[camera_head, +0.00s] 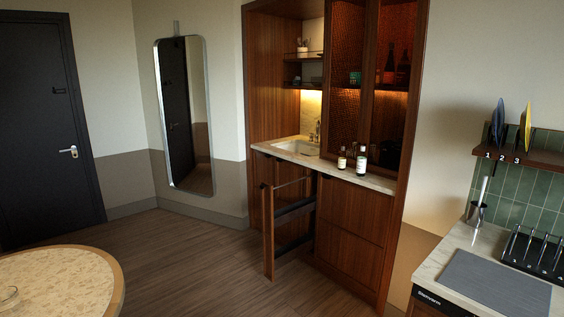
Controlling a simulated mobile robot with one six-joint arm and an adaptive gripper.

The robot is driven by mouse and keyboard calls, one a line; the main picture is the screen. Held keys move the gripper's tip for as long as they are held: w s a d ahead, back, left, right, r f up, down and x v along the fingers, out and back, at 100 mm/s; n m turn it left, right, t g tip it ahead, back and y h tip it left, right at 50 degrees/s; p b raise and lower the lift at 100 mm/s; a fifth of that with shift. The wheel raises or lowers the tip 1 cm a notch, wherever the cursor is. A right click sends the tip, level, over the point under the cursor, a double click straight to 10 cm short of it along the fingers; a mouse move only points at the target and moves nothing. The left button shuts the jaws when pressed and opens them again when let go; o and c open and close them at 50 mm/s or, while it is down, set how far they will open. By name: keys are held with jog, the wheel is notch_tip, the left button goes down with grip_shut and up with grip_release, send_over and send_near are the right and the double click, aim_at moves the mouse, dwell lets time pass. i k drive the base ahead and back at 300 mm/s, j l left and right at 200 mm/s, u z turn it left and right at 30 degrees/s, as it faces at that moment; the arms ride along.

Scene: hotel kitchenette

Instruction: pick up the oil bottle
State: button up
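Two small bottles stand upright close together on the kitchenette counter (328,168), near its front edge. The left bottle (342,160) has a pale label and a dark top. My gripper is not in view.
A tall pull-out unit (268,232) stands open below the counter, jutting into the floor space. A sink (297,147) lies left of the bottles. A round table (112,275) fills the front left, a counter with a grey mat (495,283) the front right. The floor between is clear.

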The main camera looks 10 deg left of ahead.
aim_at(342, 160)
jog(key=i, duration=1.6)
jog(key=i+u, duration=0.1)
jog(key=i, duration=0.4)
jog(key=i+u, duration=0.1)
jog(key=i, duration=0.45)
jog(key=i+l+u, duration=0.15)
jog(key=i, duration=0.35)
jog(key=i+u, duration=0.1)
jog(key=i, duration=0.45)
jog(key=i+l+u, duration=0.1)
jog(key=i+l, duration=0.15)
jog(key=i, duration=0.25)
jog(key=i+l+u, duration=0.35)
jog(key=i, duration=0.1)
